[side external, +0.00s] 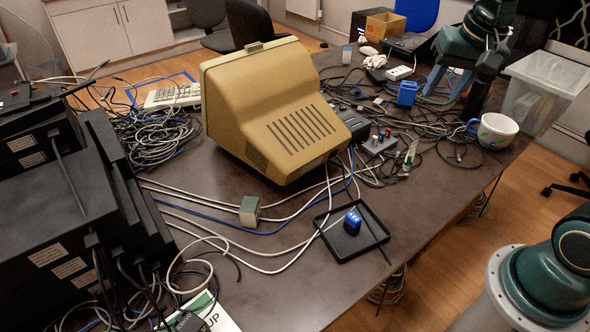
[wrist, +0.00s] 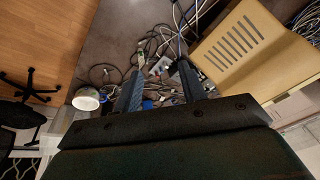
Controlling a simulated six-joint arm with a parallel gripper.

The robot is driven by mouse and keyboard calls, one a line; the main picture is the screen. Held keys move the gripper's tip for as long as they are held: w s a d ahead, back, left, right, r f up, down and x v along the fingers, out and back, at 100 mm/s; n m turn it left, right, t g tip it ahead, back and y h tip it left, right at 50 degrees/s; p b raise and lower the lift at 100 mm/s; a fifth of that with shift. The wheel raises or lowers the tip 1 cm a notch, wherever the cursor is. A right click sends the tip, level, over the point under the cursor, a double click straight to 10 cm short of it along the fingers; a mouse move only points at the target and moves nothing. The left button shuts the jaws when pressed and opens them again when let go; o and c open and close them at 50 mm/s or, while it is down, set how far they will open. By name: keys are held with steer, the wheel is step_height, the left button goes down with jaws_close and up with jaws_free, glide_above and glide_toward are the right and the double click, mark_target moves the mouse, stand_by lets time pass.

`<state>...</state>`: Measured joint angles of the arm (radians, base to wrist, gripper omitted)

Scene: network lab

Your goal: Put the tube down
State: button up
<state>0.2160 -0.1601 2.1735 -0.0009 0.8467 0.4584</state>
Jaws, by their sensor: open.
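My gripper (side external: 441,97) is at the back right of the table in the side view, pointing down with its two blue-grey fingers apart. In the wrist view my gripper (wrist: 160,84) is also open, and nothing is clamped between its fingers. I cannot pick out a tube with certainty. A small slender clear-and-green item (side external: 410,153) stands or leans among cables near the right edge, apart from the gripper; its shape is too small to tell.
A white mug (side external: 493,130) is at the right edge. A beige monitor (side external: 285,125) fills the middle. A blue block (side external: 407,93) and tangled cables lie near the gripper. The front table (side external: 290,300) has bare room.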

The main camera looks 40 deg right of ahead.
steer(key=s+a+r+n+t, duration=0.1)
steer(key=s+a+n, duration=0.2)
steer(key=s, duration=0.3)
steer(key=s+a+n+t, duration=0.1)
steer(key=s+a+n, duration=0.3)
steer(key=s, duration=0.3)
steer(key=shift+s+r+n+y, duration=0.3)
steer(key=shift+r+n, duration=0.1)
stand_by(0.6)
